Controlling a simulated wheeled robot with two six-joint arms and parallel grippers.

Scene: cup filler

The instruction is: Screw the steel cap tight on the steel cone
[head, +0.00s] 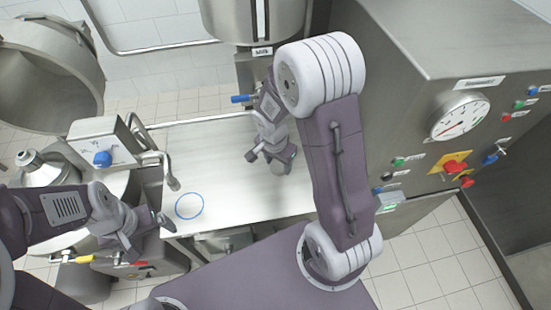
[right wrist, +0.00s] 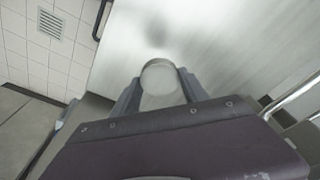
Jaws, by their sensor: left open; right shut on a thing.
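The steel cone (head: 50,172) stands at the left in the head view, its narrow neck up; my left arm hides its lower part. My right gripper (head: 273,158) hangs over the bright steel worktop. In the right wrist view its fingers are shut on a round, pale grey piece (right wrist: 160,78), which looks like the steel cap. It is apart from the cone, well to its right. My left gripper (head: 147,232) is open and empty, near the worktop's front left corner, to the right of and nearer than the cone.
The steel worktop (head: 225,175) is mostly clear, with a blue ring mark (head: 189,205) at its left. A spout (head: 168,170) from a box with a blue knob (head: 102,158) stands beside it. A control cabinet (head: 430,110) is at the right, a steel vessel (head: 250,22) behind.

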